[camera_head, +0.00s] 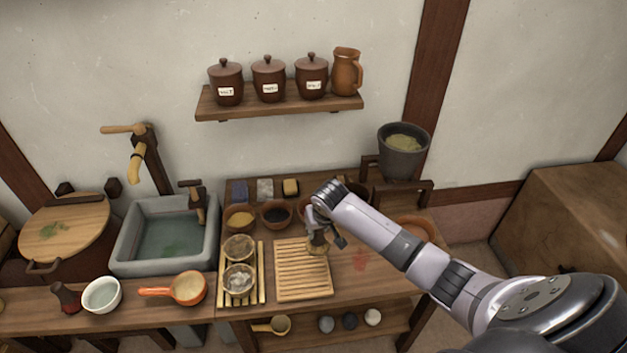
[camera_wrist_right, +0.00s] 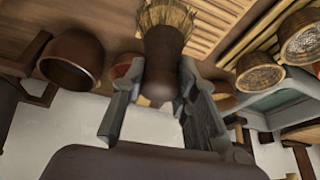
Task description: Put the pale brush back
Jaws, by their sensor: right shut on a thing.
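The pale brush has a dark brown handle and straw-coloured bristles (camera_wrist_right: 165,16). My right gripper (camera_wrist_right: 158,88) is shut on its handle, with one finger on each side. In the head view the gripper (camera_head: 321,226) holds the brush (camera_head: 317,247) bristles down, over or beside the back right part of a slatted wooden board (camera_head: 301,284). I cannot tell whether the bristles touch the board. My left gripper is not in view.
Small bowls, one yellow-filled (camera_head: 239,217) and one dark-filled (camera_head: 276,214), stand behind the board. A stone sink (camera_head: 128,262) lies further left. A grey pot (camera_head: 403,165) stands back right.

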